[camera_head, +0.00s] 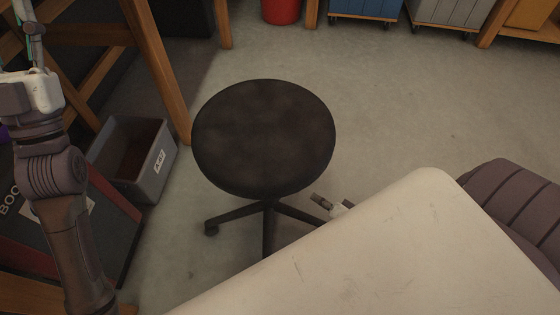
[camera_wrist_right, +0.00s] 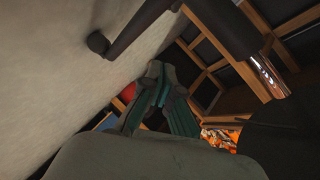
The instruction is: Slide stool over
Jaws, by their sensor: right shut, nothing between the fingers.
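The stool has a round, dark, worn seat (camera_head: 263,135) and a black base with casters, standing on the floor in the middle of the head view. My right gripper (camera_head: 321,201) shows small beside the base, just right of and below the seat; most of that arm is hidden. In the right wrist view my right gripper (camera_wrist_right: 155,75) has its fingers together and empty. A dark leg (camera_wrist_right: 140,27) with a caster of the stool shows above it; I cannot tell whether they touch. My left gripper (camera_head: 28,15) is at the top left, partly cut off; its jaw opening is unclear.
A grey bin (camera_head: 153,172) stands left of the stool by a wooden post (camera_head: 165,75). A red bucket (camera_head: 282,10) and wheeled blue (camera_head: 365,8) and grey (camera_head: 448,12) bins are at the back. The floor behind and right of the stool is clear.

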